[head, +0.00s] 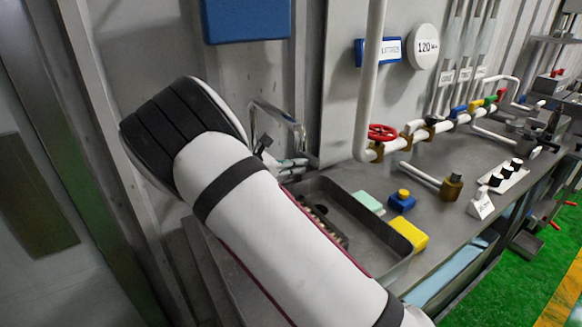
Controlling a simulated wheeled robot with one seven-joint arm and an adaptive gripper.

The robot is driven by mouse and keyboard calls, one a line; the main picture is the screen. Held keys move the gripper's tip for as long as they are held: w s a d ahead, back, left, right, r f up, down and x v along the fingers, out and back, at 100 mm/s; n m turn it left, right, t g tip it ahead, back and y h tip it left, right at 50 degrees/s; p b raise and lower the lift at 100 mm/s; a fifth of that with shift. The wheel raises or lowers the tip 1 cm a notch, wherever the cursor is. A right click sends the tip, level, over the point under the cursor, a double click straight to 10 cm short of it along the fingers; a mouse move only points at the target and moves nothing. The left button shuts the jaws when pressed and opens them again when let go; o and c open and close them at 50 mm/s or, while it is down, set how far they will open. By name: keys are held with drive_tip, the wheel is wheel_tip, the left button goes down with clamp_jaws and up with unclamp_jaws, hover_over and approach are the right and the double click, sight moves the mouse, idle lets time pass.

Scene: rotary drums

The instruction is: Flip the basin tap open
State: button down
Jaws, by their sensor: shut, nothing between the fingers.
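The basin tap (278,112) is a chrome spout, bent over and pointing down, at the wall behind the basin in the head view. The grey metal basin (372,213) lies below and to the right of it, partly covered by my white arm. What looks like the end of my gripper (290,166) shows just past the arm's edge, close under the spout. It seems shut and empty. Most of the gripper is hidden behind my arm. The tap's lever cannot be clearly made out, nor whether the gripper touches it.
A yellow block (409,234), a mint-green block (368,202) and a blue block with a yellow top (402,200) sit by the basin's right side. A red valve wheel (382,132) is on the white pipe above. Several coloured valves line the bench further right.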

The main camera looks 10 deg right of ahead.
sight(312, 164)
drive_tip(key=shift+s+d, duration=0.15)
drive_tip(key=shift+d, duration=0.4)
idle(0.5)
drive_tip(key=shift+d+r+p, duration=0.1)
drive_tip(key=shift+d+p, duration=1.15)
drive_tip(key=shift+d, duration=0.4)
drive_tip(key=shift+d+n+t+y+p, duration=0.25)
drive_tip(key=shift+n+t+y+p, duration=0.1)
drive_tip(key=shift+n+t, duration=0.55)
drive_tip(key=shift+d+n+t+y+p, duration=0.3)
drive_tip(key=shift+n+t+y, duration=0.25)
drive_tip(key=shift+n+t, duration=0.15)
drive_tip(key=shift+w+d, duration=2.1)
drive_tip(key=shift+w, duration=0.25)
